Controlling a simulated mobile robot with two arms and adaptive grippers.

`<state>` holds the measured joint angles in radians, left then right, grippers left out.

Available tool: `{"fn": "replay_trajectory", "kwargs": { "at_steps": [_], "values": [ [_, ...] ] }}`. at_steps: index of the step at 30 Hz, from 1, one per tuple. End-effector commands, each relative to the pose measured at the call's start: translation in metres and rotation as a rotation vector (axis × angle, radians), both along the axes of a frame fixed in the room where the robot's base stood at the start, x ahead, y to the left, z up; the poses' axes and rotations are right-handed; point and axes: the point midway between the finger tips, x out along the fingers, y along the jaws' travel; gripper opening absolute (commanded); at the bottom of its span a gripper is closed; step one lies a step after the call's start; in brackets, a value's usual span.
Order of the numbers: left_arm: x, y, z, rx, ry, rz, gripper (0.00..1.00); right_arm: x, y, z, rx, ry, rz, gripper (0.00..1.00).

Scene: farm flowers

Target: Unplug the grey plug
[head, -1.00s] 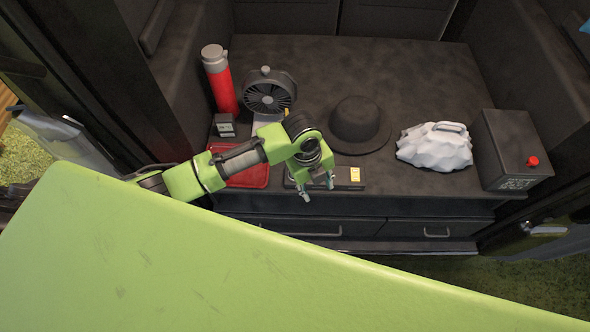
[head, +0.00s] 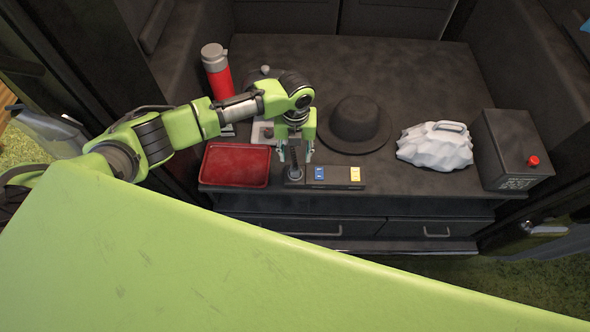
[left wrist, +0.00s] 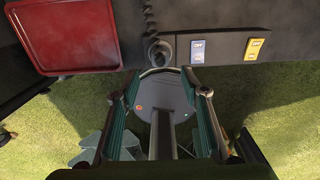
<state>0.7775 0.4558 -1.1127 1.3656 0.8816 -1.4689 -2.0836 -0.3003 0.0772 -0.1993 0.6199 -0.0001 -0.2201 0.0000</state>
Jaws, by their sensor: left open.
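A black power strip (head: 338,183) lies near the front edge of the dark surface. A dark grey plug (head: 294,173) is at its left end; it also shows in the left wrist view (left wrist: 160,50). A blue piece (head: 319,172) and a yellow piece (head: 355,174) sit to its right on the strip. My left gripper (head: 295,160) is open at the strip's left end, fingers pointing down on either side of the grey plug in the picture. In the left wrist view the plug is just beyond the fingertips (left wrist: 162,75); contact cannot be told. My right gripper is not in view.
A red tray (head: 236,166) lies left of the strip. A black hat (head: 355,122), white lumpy object (head: 434,147) and black box (head: 512,148) with a red button are to the right. A red flask (head: 217,75) and partly hidden fan (head: 264,73) stand behind my arm.

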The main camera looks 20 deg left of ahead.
Motion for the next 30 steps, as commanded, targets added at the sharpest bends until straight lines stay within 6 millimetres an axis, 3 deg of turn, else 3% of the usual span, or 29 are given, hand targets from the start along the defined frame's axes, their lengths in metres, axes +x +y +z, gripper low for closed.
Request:
{"fn": "replay_trajectory", "kwargs": {
  "at_steps": [13,19,30],
  "values": [
    [-0.001,0.0,-0.056,0.0,0.0,0.001,0.41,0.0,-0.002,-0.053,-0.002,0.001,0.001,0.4],
    [0.0,0.0,-0.079,0.0,0.001,0.002,0.41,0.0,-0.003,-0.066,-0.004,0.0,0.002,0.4],
    [0.0,0.0,-0.088,-0.001,0.0,0.001,0.41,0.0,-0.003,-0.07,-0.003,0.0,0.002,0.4]
  ]
}}
